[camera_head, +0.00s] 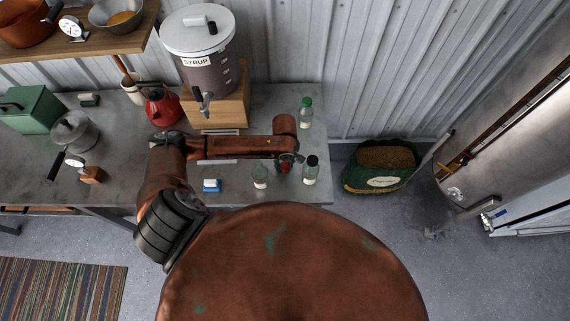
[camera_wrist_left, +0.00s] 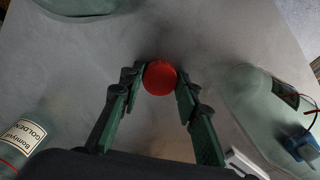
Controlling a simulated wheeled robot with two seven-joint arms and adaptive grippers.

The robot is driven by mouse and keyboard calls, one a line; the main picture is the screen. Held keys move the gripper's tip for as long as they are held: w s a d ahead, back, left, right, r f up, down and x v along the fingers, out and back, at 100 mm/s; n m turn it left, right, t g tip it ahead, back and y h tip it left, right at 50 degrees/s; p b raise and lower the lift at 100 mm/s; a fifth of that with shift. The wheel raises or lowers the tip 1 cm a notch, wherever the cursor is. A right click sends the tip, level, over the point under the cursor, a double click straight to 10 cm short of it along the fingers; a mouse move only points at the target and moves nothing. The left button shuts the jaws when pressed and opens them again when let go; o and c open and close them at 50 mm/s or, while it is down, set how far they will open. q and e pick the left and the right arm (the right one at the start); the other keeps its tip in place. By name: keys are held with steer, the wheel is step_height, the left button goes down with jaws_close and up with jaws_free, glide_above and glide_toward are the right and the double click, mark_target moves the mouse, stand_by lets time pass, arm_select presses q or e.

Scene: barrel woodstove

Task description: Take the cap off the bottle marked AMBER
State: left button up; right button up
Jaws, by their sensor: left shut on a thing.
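My left gripper (camera_head: 285,164) is shut on a round red cap (camera_wrist_left: 160,78), held between the fingertips in the left wrist view. Bare grey worktop shows around the cap, and no bottle body shows under it. A clear bottle (camera_head: 260,177) stands left of the gripper with no coloured cap visible on it; it also shows in the left wrist view (camera_wrist_left: 265,105). A dark-capped bottle (camera_head: 311,172) stands just right of the gripper. In the left wrist view a bottle labelled GOLDEN (camera_wrist_left: 22,140) stands at the left. I cannot read the word AMBER anywhere. My right gripper is not in view.
A green-capped bottle (camera_head: 306,113) stands at the back right of the worktop. A small blue and white item (camera_head: 211,185) lies near the front edge. A SYRUP dispenser (camera_head: 205,75) stands on a wooden block (camera_head: 222,107) behind my arm. A green sack (camera_head: 378,178) sits on the floor at right.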

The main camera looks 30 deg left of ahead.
mark_target(285, 166)
arm_select(q)
steer(key=o, duration=1.3)
steer(key=shift+f, duration=0.1)
step_height(285, 166, up, 12)
